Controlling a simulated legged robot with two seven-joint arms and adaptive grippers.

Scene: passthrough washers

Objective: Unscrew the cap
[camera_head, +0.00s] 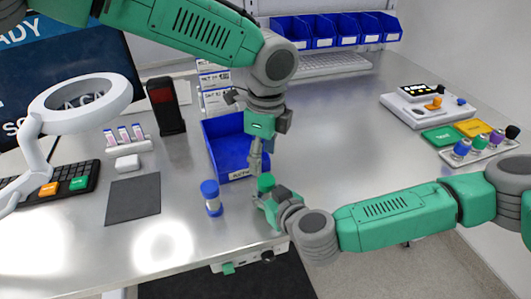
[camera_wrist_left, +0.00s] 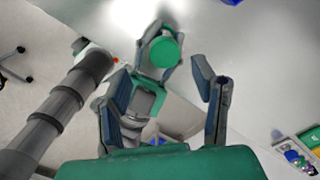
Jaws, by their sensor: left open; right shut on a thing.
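A green cap (camera_head: 266,182) sits at the top of a container held by my right gripper (camera_head: 270,200) near the table's front edge. The right gripper is shut on this container, whose body is mostly hidden by the fingers. The round cap top (camera_wrist_left: 165,50) faces the camera in the left wrist view. My left gripper (camera_head: 257,158) points down just above the cap in the head view. In the left wrist view its two fingers (camera_wrist_left: 160,78) are spread apart, with nothing held; the cap shows beyond their tips.
A blue bin (camera_head: 228,160) stands behind my grippers. A dark mat (camera_head: 133,200) and a white lamp (camera_head: 75,105) are at left. A rack with several capped bottles (camera_head: 480,146) is at right. The table's middle right is clear.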

